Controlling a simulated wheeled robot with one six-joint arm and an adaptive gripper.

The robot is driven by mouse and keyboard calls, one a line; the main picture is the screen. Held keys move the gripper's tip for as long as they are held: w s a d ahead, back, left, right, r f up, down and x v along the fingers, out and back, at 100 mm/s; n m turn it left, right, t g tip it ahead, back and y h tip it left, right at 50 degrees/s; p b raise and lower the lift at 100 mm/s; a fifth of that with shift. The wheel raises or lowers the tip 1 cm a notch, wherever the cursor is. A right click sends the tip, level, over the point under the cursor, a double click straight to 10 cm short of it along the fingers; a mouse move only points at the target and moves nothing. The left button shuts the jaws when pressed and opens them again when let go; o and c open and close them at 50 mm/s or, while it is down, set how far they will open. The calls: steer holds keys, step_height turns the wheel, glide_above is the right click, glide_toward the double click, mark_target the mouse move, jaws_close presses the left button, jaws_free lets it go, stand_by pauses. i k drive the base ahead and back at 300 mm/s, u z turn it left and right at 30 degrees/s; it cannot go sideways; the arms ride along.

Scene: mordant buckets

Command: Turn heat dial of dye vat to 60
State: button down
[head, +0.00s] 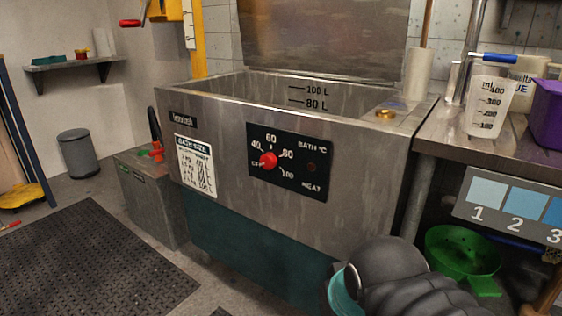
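The dye vat (355,152) is a large metal tub with its lid raised at the back. A black panel marked BATH °C and HEAT is on its front. The red heat dial (268,160) sits in the panel's left half, ringed by OFF, 40, 60, 80 and 100. The 60 mark is above the dial and OFF is at its left. The knob is too small to tell surely which mark it points at. Part of my dark arm shows at the bottom right, in front of the vat's lower right. My gripper is not in view, and nothing touches the dial.
A metal bench at the right holds a measuring jug (489,101) and a purple container (548,115). A green colander (463,252) is below it. A grey box (150,198) with a red-and-black handle stands left of the vat. A black mat (90,262) lies on the floor.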

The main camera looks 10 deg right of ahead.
mark_target(268, 160)
steer(key=k, duration=1.2)
steer(key=z, duration=0.45)
steer(key=i, duration=0.8)
steer(key=z, duration=0.35)
